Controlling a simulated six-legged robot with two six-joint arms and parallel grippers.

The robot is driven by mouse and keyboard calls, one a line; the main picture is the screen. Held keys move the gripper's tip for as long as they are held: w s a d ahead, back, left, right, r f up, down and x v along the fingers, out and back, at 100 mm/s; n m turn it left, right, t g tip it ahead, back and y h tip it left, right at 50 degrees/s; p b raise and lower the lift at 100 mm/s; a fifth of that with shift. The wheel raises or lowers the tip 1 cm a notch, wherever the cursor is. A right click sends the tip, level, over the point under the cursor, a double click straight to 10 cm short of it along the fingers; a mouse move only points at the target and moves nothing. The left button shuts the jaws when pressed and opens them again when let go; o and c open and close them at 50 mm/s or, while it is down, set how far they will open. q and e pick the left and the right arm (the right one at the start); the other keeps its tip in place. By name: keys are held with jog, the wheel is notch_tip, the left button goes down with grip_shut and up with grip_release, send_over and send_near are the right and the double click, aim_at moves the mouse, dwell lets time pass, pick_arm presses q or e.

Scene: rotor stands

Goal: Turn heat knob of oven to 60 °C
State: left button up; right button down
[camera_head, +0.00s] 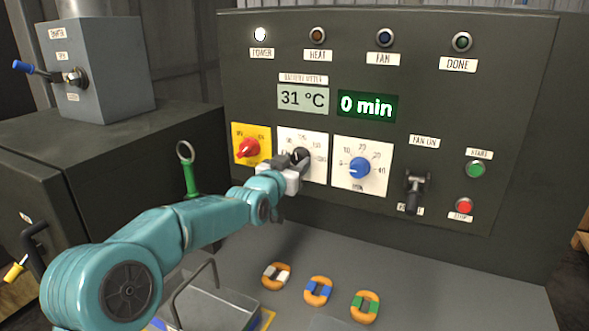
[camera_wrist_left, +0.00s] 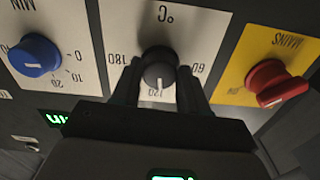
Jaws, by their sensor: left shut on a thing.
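The black heat knob (camera_head: 303,156) sits on a white dial plate (camera_head: 316,139) on the oven's dark panel (camera_head: 400,120). My left gripper (camera_head: 297,163) reaches it from the lower left and is shut on it. In the left wrist view, which is upside down, the heat knob (camera_wrist_left: 159,72) stands between the two dark fingers of my gripper (camera_wrist_left: 158,84). Its white mark points down in that picture, toward the 120 label. The 60 label is right of the knob there and 180 is left. My right gripper is not in view.
The red mains switch (camera_head: 247,148) is left of the heat knob and the blue timer knob (camera_head: 360,168) is right. Displays read 31 °C (camera_head: 303,98) and 0 min (camera_head: 367,106). The white power lamp (camera_head: 260,35) looks lit. Orange rotors (camera_head: 318,291) lie below on the grey surface.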

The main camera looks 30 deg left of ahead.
pick_arm(q)
jog(key=n+b, duration=0.2)
jog(key=shift+f+n, duration=0.1)
jog(key=shift+n, duration=0.2)
jog(key=n+b, duration=0.1)
jog(key=n, duration=0.2)
jog(key=shift+n+b, duration=0.3)
jog(key=n, duration=0.4)
jog(key=shift+r+n+b, duration=0.25)
jog(key=shift+n+b, duration=0.05)
jog(key=n, duration=0.5)
jog(key=shift+n, duration=0.3)
